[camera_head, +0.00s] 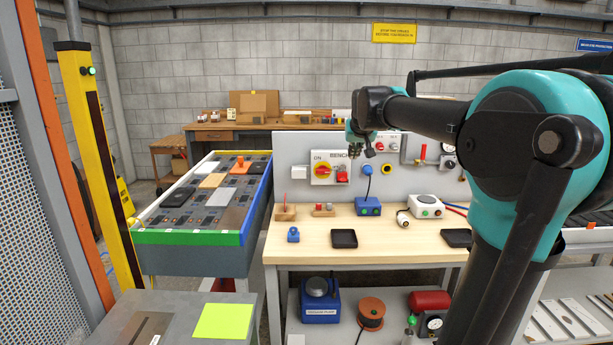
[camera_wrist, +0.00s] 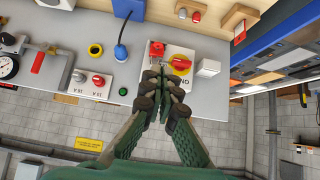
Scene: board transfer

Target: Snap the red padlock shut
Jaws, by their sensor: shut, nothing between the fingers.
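The red padlock (camera_head: 342,176) hangs at the lower right of the yellow and red rotary switch (camera_head: 323,170) on the grey upright panel. In the wrist view, which is turned over, the padlock (camera_wrist: 157,48) lies just beyond my fingertips, beside the switch (camera_wrist: 180,63). My gripper (camera_head: 356,150) is in front of the panel, a little above and right of the padlock in the head view. My gripper (camera_wrist: 168,76) is shut and empty. I cannot tell whether it touches the padlock. The shackle is too small to read.
A white box (camera_head: 298,171) is left of the switch. A blue plug with a cable (camera_head: 367,170) is right of the padlock. On the wooden bench (camera_head: 315,254) stand a blue box (camera_head: 368,206), a black tray (camera_head: 343,239) and a small blue object (camera_head: 293,235).

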